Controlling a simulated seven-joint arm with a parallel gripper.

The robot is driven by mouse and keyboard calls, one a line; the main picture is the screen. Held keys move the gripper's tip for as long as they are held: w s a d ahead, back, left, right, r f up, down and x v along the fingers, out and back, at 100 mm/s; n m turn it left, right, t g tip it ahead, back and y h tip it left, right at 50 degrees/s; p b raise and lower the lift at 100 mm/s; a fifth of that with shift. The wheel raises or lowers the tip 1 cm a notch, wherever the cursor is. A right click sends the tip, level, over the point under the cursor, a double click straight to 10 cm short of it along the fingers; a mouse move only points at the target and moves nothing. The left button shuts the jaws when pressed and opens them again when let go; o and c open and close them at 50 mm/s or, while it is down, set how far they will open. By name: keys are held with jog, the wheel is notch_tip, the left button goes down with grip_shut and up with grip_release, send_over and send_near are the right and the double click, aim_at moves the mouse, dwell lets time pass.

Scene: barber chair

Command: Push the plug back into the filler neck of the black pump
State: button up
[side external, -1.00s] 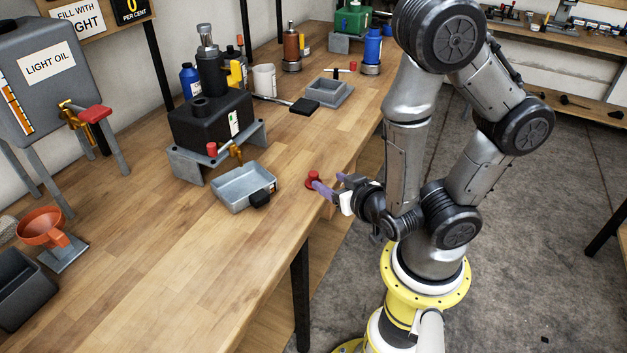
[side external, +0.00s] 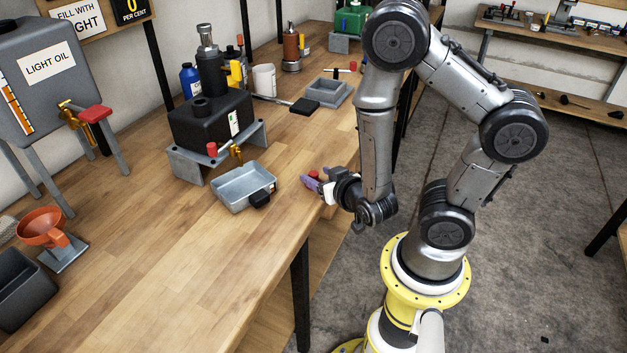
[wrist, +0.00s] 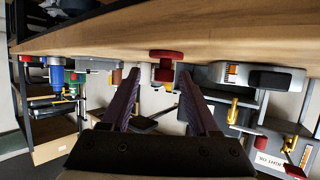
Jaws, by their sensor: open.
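The red plug (side external: 313,174) stands near the front edge of the bench and is partly hidden by my fingers in the side view. In the wrist view, which shows the bench upside down, the red plug (wrist: 166,56) sits ahead, roughly centred between my fingertips. My gripper (side external: 312,182) is low at the bench edge; its two purple fingers (wrist: 160,78) are spread apart with nothing between them that I can see gripped. The black pump (side external: 205,122) stands on a grey bracket at the back, with a dark filler neck (side external: 199,104) on top.
A grey metal tray (side external: 228,192) with a black block (side external: 260,198) lies between plug and pump. A red-capped fitting (side external: 212,149) and brass tap (side external: 237,153) project from the pump's front. An orange funnel (side external: 42,226) stands at left.

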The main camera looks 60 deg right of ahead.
aim_at(311, 172)
jog(key=shift+w+r+x, duration=0.1)
jog(key=shift+x, duration=1.15)
jog(key=shift+w+r+x, duration=0.15)
jog(key=shift+x, duration=1.1)
jog(key=shift+a, duration=0.15)
grip_shut()
